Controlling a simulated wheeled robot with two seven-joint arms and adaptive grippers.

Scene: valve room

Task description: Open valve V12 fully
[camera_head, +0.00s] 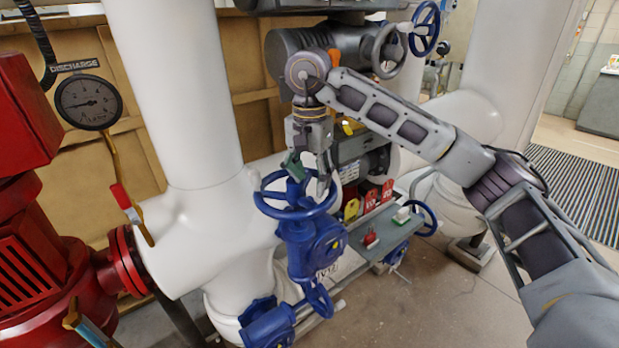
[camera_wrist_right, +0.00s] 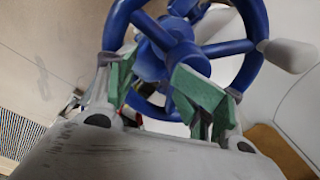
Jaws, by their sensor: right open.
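A blue handwheel (camera_head: 262,207) lies nearly flat on top of a blue valve body (camera_head: 312,245) in front of the white pipe. My right gripper (camera_head: 309,172) points down at the wheel, fingers apart, green pads showing. In the right wrist view, the wheel (camera_wrist_right: 238,47), with its hub and spokes, fills the upper middle beyond the open right gripper (camera_wrist_right: 162,90). Contact between fingers and wheel is unclear. My left gripper is not in view.
Other blue handwheels stand at the upper right (camera_head: 425,28) and right (camera_head: 425,219). A grey shelf (camera_head: 385,232) holds a red lock (camera_head: 370,239), beside red and yellow tags. A pressure gauge (camera_head: 88,102) and red machinery (camera_head: 35,240) are left. Floor (camera_head: 440,300) at lower right is clear.

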